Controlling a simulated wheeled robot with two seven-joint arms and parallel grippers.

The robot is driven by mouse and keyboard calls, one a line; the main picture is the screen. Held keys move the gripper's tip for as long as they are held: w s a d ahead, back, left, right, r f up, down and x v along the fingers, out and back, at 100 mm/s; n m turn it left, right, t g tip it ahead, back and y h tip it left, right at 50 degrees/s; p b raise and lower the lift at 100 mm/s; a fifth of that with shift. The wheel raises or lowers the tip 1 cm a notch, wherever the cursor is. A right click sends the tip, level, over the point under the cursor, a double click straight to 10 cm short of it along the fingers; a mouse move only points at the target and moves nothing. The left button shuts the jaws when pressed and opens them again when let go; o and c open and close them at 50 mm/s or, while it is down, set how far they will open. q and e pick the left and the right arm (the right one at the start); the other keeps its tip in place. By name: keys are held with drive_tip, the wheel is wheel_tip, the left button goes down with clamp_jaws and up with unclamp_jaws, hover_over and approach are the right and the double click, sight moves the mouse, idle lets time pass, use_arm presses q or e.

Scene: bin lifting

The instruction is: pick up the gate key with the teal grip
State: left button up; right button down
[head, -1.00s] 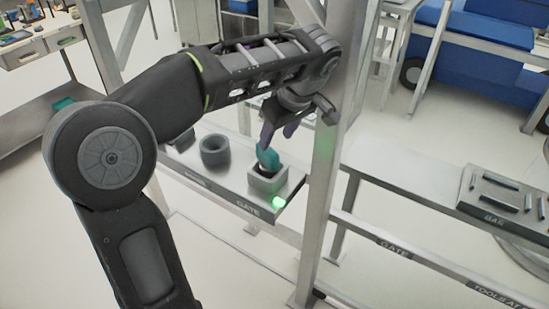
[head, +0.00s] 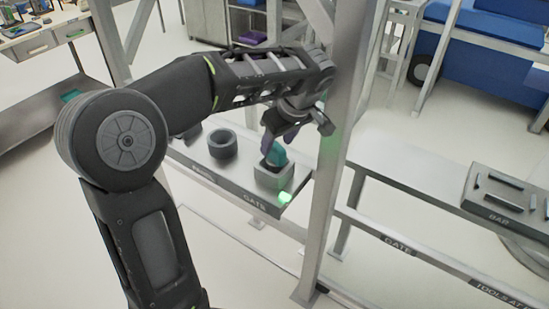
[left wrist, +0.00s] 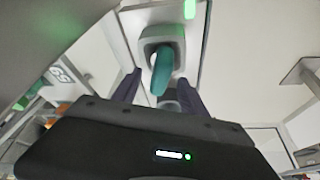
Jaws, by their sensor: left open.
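The gate key's teal grip (head: 277,154) stands up from a square grey holder (head: 272,178) on the shelf marked GATE. It also shows in the left wrist view (left wrist: 162,72), where the teal grip points toward my jaws from the holder (left wrist: 170,38). My left gripper (head: 276,142) is right at the grip. In the left wrist view its two dark fingers (left wrist: 158,85) are open, one on each side of the grip's near end, with gaps visible. The key's lower part is hidden in the holder. My right gripper is not in view.
A green light (head: 284,197) glows at the shelf edge beside the holder. A dark round ring (head: 222,144) stands left on the same shelf. A metal upright post (head: 343,130) rises close to the right of my gripper. A tray marked BAR (head: 500,195) lies farther right.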

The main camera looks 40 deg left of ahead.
sight(276, 144)
use_arm(q)
drive_tip(key=shift+x, duration=1.6)
drive_tip(key=shift+r, duration=0.1)
clamp_jaws()
